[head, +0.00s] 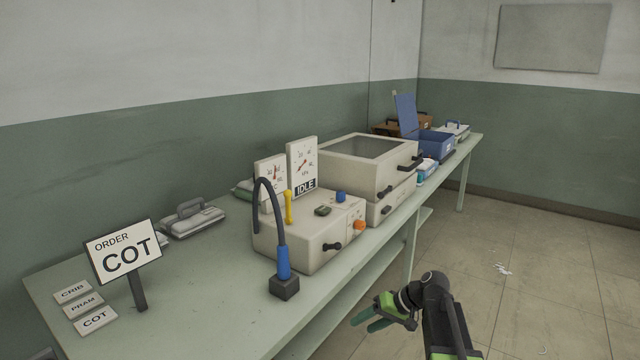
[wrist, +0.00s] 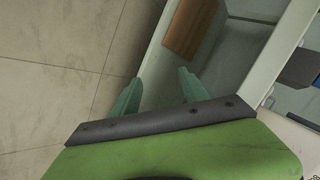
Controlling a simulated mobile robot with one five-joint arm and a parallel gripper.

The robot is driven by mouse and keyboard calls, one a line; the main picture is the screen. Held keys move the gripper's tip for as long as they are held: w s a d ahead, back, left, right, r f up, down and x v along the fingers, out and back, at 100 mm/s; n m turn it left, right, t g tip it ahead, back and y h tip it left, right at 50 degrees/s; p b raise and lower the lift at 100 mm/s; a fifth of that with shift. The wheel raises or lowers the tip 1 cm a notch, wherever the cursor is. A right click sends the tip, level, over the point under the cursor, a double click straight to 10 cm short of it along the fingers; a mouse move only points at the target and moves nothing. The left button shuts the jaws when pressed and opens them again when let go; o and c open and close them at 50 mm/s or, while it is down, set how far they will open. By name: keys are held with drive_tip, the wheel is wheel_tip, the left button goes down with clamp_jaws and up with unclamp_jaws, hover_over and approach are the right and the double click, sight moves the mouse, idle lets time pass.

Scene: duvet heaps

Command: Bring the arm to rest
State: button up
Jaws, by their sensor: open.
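My gripper (head: 372,317) shows in the head view at the bottom, in front of the bench's front edge and over the floor. Its green fingers are apart and hold nothing. In the wrist view my gripper (wrist: 158,92) is open, with a gap between its two fingertips. The bench's lower shelf and a brown flat piece (wrist: 192,28) show beyond the fingers. My arm is partly cut off by the lower edge of the head view.
A pale green bench (head: 205,290) runs along the wall. It bears an order sign (head: 124,252) reading COT, a machine (head: 310,235) marked IDLE with dials, a lidded box (head: 365,165) and a blue bin (head: 436,143). The tiled floor (head: 540,280) at right is mostly clear.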

drive_tip(key=s+d+f+m+g+h, duration=0.1)
drive_tip(key=s+f+g+h, duration=0.4)
drive_tip(key=s, duration=1)
wheel_tip(320, 180, up, 22)
drive_tip(key=d+t+h+p, duration=0.1)
drive_tip(key=t+h+p, duration=0.1)
drive_tip(key=p, duration=2.1)
drive_tip(key=shift+s+d+f+h, duration=0.15)
drive_tip(key=shift+s+h, duration=0.05)
drive_tip(key=shift+h, duration=0.4)
